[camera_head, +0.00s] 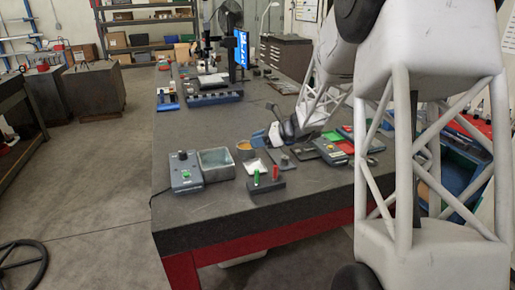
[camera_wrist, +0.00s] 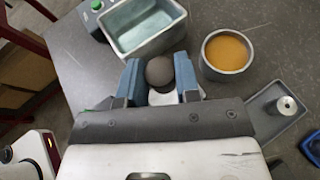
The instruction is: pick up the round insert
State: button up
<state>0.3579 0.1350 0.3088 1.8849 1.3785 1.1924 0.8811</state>
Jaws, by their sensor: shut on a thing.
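The round insert (camera_wrist: 160,72) looks like a dark grey, rounded piece in the wrist view. It sits between the two blue fingers of my gripper (camera_wrist: 160,82), which are shut on it. A pale, whitish surface (camera_wrist: 163,97) shows just below it in the picture; I cannot tell whether the two touch. In the head view my gripper (camera_head: 265,137) is over the bench, near the orange-filled cup, and the insert cannot be made out there.
A metal bin (camera_wrist: 145,28) and a round cup with orange contents (camera_wrist: 228,52) stand close to the fingers. A grey plate with a metal post (camera_wrist: 284,106) lies to the right. A control box (camera_head: 185,172) and a block with green and red pegs (camera_head: 266,182) are near the bench's front.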

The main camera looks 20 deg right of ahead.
jog(key=shift+r, duration=0.35)
jog(key=shift+a, duration=0.15)
dwell(0.3)
jog(key=w+a+f, duration=0.1)
jog(key=a, duration=0.3)
jog(key=w+a, duration=0.1)
jog(key=a, duration=0.4)
jog(key=w+a+f, duration=0.1)
jog(key=a, duration=0.4)
jog(key=shift+w+f, duration=0.2)
jog(key=shift+f, duration=0.1)
jog(key=shift+f, duration=0.2)
